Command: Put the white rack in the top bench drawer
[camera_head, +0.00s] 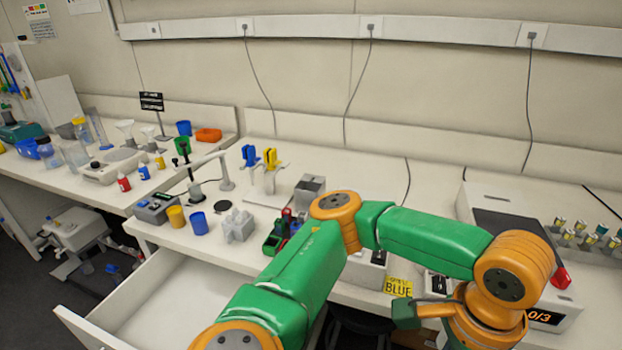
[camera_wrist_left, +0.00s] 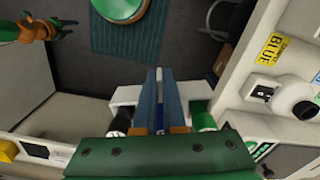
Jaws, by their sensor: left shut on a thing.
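My left gripper (camera_wrist_left: 160,72) is shut on the white rack (camera_wrist_left: 125,96), whose white ends show on both sides of the fingers in the left wrist view. A black cylinder and a green one show beside the fingers. The open top bench drawer (camera_head: 82,327) is at the lower left in the head view, pulled out and empty where I can see into it. Its pale interior (camera_wrist_left: 62,118) seems to show at the left of the wrist view. My right gripper is not clearly seen.
A yellow BLUE sign (camera_head: 398,287) is on the bench front. A dark stool (camera_head: 362,322) stands below it.

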